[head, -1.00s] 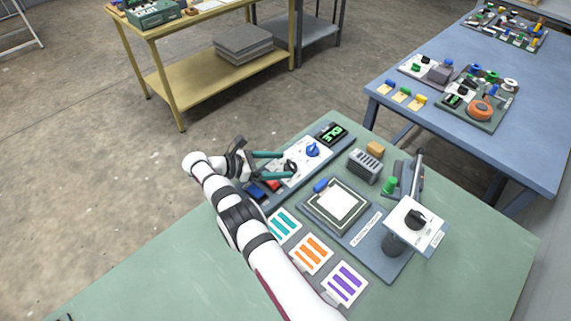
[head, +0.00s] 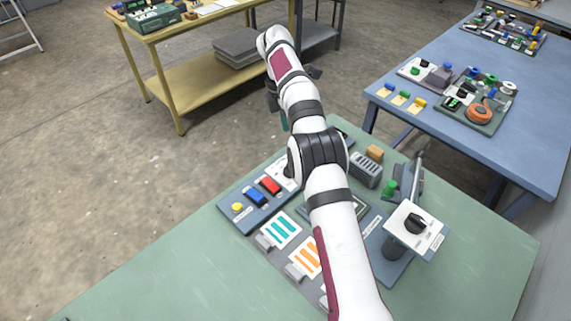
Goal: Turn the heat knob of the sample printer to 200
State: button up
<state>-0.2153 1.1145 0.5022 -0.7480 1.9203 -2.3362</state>
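A black knob (head: 414,223) sits on a tilted white dial plate (head: 430,238) on a grey post at the right of the green table; its markings are too small to read. I cannot tell which knob is the heat knob. My gripper (head: 284,121) is beyond the panel, mostly behind my arm; one teal finger shows, apart from the dial plate.
My arm crosses the platen base (head: 372,250) and hides much of it. Striped sample cards (head: 281,230) lie in front. A grey slotted block (head: 366,169), tan block (head: 375,152) and green knob (head: 389,188) stand near the far edge. The green table's front left is clear.

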jog(key=shift+y, duration=0.8)
notch_tip(320, 180, down, 13)
jog(key=shift+w+d+f, duration=0.1)
jog(key=shift+w, duration=0.05)
grip_shut()
